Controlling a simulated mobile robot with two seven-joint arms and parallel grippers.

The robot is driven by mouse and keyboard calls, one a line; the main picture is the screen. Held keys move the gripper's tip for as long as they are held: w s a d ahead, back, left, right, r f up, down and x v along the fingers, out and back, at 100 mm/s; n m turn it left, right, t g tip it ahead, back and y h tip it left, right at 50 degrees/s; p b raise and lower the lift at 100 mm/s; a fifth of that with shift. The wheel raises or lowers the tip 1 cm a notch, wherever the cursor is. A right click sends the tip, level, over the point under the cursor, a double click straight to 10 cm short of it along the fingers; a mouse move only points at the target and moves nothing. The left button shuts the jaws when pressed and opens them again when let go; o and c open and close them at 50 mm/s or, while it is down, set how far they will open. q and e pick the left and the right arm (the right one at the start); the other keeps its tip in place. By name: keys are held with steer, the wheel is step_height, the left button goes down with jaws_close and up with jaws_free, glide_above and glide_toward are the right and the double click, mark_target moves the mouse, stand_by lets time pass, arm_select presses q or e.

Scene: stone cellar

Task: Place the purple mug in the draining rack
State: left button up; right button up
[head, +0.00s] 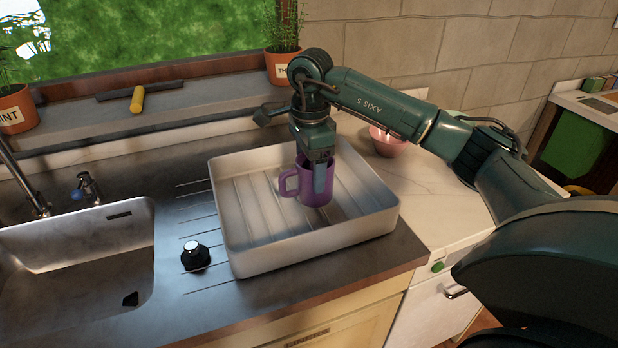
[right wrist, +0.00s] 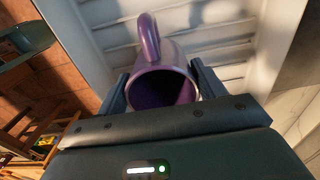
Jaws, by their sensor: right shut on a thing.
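The purple mug (head: 311,186) is upright inside the walls of the white draining rack (head: 311,244), near its middle, with its handle to the left. I cannot tell whether its base touches the rack floor. My right gripper (head: 318,176) comes down from above and is shut on the mug. In the right wrist view the mug (right wrist: 160,75) sits between the two fingers (right wrist: 160,90), its open mouth toward the camera, with the ribbed rack floor (right wrist: 222,42) behind it. My left gripper is not in view.
A steel sink (head: 75,255) with a tap lies at the left. A dark knob-topped object (head: 195,256) stands left of the rack. A pink bowl (head: 387,141) is behind the rack at the right. Potted herbs (head: 284,66) and a yellow-handled tool (head: 137,99) are on the sill.

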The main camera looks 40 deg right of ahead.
mark_target(310, 180)
steer(key=shift+f, duration=1.55)
steer(key=o, duration=1.2)
step_height(310, 180, up, 12)
steer(key=shift+r, duration=0.15)
